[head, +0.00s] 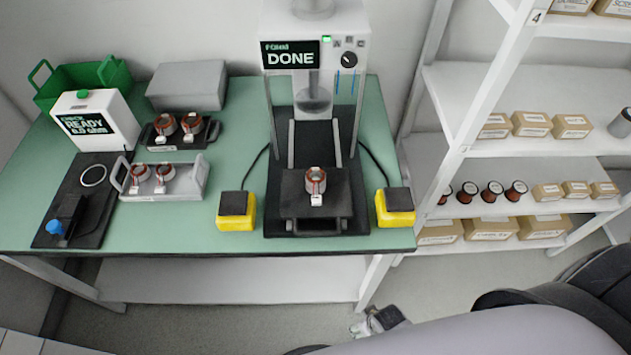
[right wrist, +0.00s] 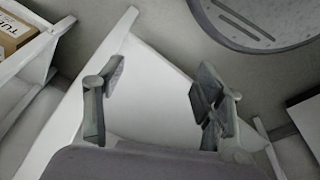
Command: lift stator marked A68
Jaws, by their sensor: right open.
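One stator (head: 316,179) with copper windings and a white tag stands on the dark sliding plate of the press (head: 318,130), whose screen reads DONE. Two stators (head: 165,124) sit in a dark tray at the left. Two more stators (head: 140,173) sit in a light grey handled tray (head: 190,182) in front of it. The tag markings are too small to read, so I cannot tell which is A68. My right gripper (head: 380,320) is low, in front of the table and well away from every stator. In the right wrist view its fingers (right wrist: 158,92) are apart and empty. My left gripper is out of view.
A tester (head: 98,122) reading READY stands at the left, with a green bin (head: 85,78) and a grey box (head: 187,86) behind. Yellow pedestal buttons (head: 236,209) flank the press. Shelves (head: 500,82) with cartons and spools stand at the right.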

